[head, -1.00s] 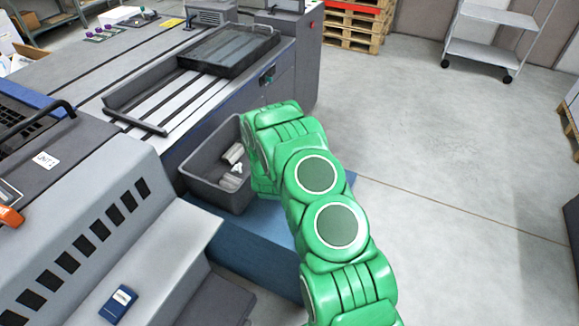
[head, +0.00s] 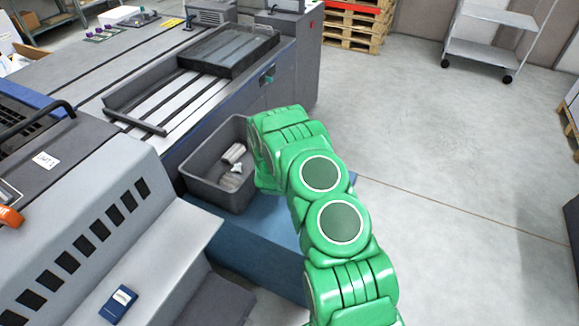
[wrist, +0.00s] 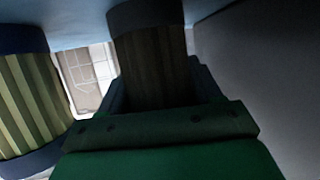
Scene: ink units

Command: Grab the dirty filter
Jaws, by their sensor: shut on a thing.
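In the wrist view a dark brown pleated filter (wrist: 150,52) with a dark end cap stands in the middle, between the fingers of my gripper (wrist: 160,88). My gripper is shut on it. It looks much darker than a second pleated filter (wrist: 30,105) at the left, which has pale greenish pleats and blue end caps. The lower part of the dark filter is hidden by the gripper's body. In the head view my green arm hides the gripper and both filters.
A grey bin (head: 203,190) with several pale pieces (head: 233,158) in it sits on a blue block (head: 255,235), left of my arm. A large grey machine (head: 90,190) fills the left. A shelf cart (head: 490,45) stands far right; the floor between is clear.

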